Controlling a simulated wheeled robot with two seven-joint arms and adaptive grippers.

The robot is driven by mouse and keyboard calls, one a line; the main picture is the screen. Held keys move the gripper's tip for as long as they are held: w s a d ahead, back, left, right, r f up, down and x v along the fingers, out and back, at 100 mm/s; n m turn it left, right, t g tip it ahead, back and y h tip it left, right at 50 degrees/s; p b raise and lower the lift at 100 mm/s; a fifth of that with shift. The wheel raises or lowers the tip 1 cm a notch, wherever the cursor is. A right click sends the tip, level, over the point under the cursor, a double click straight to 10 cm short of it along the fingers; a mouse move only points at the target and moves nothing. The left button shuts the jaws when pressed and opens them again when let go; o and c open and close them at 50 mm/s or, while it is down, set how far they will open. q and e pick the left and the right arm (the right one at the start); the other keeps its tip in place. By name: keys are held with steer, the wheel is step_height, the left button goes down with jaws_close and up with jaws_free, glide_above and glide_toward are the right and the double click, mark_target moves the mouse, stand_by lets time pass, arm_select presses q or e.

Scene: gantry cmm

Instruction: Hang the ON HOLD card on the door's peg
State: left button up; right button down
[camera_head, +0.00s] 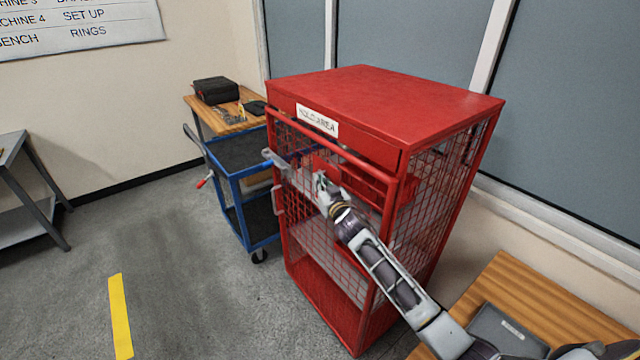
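The red mesh cage (395,95) has a HOLD AREA sign (317,120) at its top front. Its red-framed mesh door (300,235) is on the front side. My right arm reaches in from the lower right, and my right gripper (322,186) is in front of the upper door. Its fingers are too small to tell open from shut. A small solid red patch (325,164) shows just above the gripper; I cannot tell whether it is the ON HOLD card. I cannot make out the peg. My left gripper is not in view.
A blue trolley (240,187) stands left of the cage. Behind it, a wooden bench (228,122) bears a black case (215,90). Another wooden table (520,295) with a grey flat item (507,330) is at lower right. The floor at left is clear around a yellow line (120,315).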

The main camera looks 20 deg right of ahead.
steer(key=shift+s+f, duration=0.1)
steer(key=shift+f, duration=0.35)
steer(key=c, duration=1.8)
jaws_free()
steer(key=shift+c, duration=0.2)
steer(key=shift+o, duration=1.4)
steer(key=shift+r, duration=0.15)
